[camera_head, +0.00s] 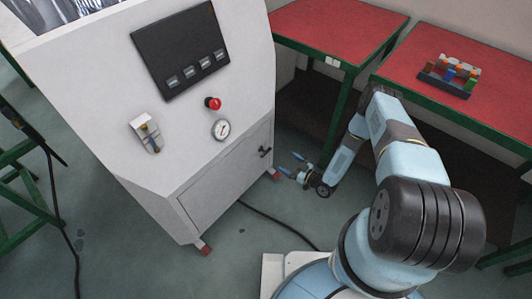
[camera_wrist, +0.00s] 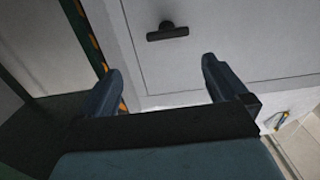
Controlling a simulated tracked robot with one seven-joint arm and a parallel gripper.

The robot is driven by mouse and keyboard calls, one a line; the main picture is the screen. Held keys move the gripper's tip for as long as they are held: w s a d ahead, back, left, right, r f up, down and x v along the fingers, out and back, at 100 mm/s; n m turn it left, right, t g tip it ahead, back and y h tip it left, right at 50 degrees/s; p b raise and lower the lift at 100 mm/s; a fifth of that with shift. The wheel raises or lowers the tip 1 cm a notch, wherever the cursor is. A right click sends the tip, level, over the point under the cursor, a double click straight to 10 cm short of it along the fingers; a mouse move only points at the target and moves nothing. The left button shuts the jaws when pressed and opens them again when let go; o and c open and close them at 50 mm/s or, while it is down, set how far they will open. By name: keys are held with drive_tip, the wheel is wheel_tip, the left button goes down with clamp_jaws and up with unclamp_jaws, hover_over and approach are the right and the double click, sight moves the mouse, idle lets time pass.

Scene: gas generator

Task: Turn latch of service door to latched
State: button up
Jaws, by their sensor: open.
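The service door (camera_head: 227,175) is a grey panel low on the front of the white generator cabinet, and it looks closed. Its latch (camera_head: 265,152) is a small dark handle near the door's right edge. In the wrist view the latch (camera_wrist: 167,31) is a dark bar lying roughly crosswise on the door (camera_wrist: 230,40), ahead of my fingers and between their lines. My gripper (camera_head: 289,164) is to the right of the latch and slightly below it in the head view. In the wrist view my gripper (camera_wrist: 160,85) has its two fingers wide apart, with nothing between them, clear of the latch.
The cabinet (camera_head: 100,90) carries a dark panel (camera_head: 180,50), a red button (camera_head: 213,103), a gauge (camera_head: 221,129) and a switch (camera_head: 146,133). Red tables (camera_head: 340,30) with green legs stand behind my arm. A black cable (camera_head: 275,221) lies on the floor.

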sight(267, 151)
drive_tip(key=x, duration=0.8)
drive_tip(key=s+a+x, duration=0.1)
drive_tip(key=x, duration=0.4)
drive_tip(key=shift+f, duration=0.15)
drive_tip(key=shift+c, duration=0.3)
drive_tip(key=c, duration=1.3)
drive_tip(key=shift+o, duration=0.2)
drive_tip(key=shift+d, duration=0.1)
